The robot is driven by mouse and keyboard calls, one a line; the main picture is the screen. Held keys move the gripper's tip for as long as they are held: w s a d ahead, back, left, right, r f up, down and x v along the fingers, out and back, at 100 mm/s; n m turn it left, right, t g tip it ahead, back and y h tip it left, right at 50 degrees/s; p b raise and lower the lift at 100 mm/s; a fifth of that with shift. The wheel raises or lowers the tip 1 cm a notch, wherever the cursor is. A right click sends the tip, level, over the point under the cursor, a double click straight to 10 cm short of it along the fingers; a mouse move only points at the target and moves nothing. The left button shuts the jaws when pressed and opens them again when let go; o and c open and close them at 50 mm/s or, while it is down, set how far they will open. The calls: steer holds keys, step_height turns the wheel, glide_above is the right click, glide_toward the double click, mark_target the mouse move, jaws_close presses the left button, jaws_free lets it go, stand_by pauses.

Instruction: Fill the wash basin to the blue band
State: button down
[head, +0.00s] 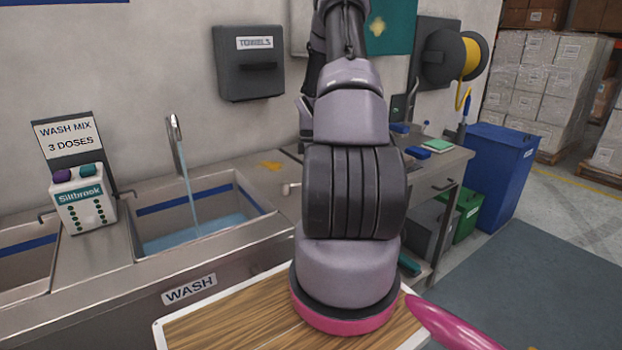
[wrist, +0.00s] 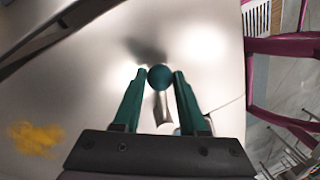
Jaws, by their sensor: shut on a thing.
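The wash basin (head: 160,212) is a steel sink behind the WASH label (head: 189,288). A blue band (head: 185,198) runs along its inner wall. Water runs from the tap spout (head: 176,146) into the basin. The water surface (head: 195,232) lies below the band, with bare steel between them. In the wrist view, my gripper (wrist: 160,80) has its two green fingers closed on a round dark teal knob (wrist: 160,77), with a metal stem beside it. My arm hides the gripper and the knob in the head view.
A Siltbrook dispenser (head: 83,198) stands left of the basin, by a sign reading WASH MIX 3 DOSES (head: 68,136). A wooden board (head: 230,318) is in front.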

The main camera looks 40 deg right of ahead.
steer(key=shift+c, duration=2.3)
jaws_free()
steer(key=shift+w, duration=0.1)
step_height(320, 180, up, 11)
steer(key=w+d, duration=0.1)
steer(key=shift+w+f, duration=0.15)
steer(key=shift+w, duration=0.25)
